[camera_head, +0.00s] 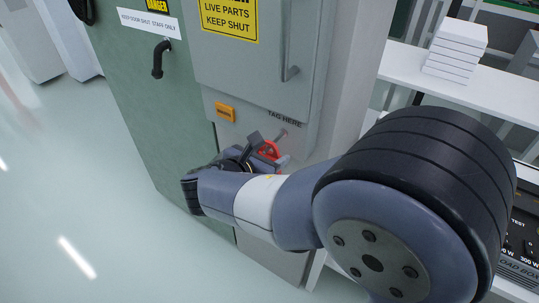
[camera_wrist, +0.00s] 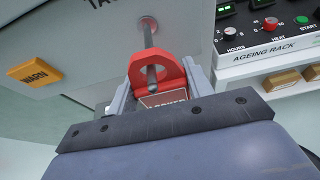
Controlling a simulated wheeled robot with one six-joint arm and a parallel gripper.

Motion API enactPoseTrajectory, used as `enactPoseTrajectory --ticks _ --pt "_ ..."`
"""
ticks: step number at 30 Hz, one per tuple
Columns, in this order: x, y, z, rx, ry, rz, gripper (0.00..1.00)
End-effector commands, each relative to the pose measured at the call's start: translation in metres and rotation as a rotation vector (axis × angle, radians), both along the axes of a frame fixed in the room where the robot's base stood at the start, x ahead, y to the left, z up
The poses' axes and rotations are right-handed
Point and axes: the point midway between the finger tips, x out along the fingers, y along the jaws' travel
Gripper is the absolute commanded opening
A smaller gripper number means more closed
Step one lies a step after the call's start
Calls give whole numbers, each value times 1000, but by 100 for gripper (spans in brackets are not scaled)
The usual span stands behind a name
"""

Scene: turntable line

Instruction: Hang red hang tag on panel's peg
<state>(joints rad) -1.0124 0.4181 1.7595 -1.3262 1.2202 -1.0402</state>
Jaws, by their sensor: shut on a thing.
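The red hang tag (camera_wrist: 172,72) is held upright between the fingers of my gripper (camera_wrist: 160,92). It also shows in the head view (camera_head: 269,150), with my gripper (camera_head: 262,152) around it. The peg (camera_wrist: 149,36) is a thin grey rod standing out from the grey panel (camera_wrist: 105,40). It runs behind the tag's top edge, and a dark rod end shows at the tag's hole, so the peg appears to pass through it. In the head view the peg (camera_head: 282,134) is below the "TAG HERE" label, close to the tag. The fingers hide the tag's sides.
An orange WARN plate (camera_wrist: 33,70) is left of the peg. An ageing rack (camera_wrist: 262,45) with knobs is at the right. A green door (camera_head: 150,100) with a black handle is left of the panel. White shelving (camera_head: 415,65) stands right. The floor at left is clear.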

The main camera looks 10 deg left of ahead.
Motion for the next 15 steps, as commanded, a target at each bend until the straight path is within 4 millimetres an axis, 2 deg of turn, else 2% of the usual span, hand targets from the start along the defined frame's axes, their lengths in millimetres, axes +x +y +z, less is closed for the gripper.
enactPoseTrajectory --ticks 1,2,3,10,15 --pt "0 0 0 0 0 0 26" --pt "0 0 0 0 0 0 51" --pt "0 0 0 0 0 0 54" --pt "0 0 0 0 0 0 73" --pt "0 0 0 0 0 0 74"
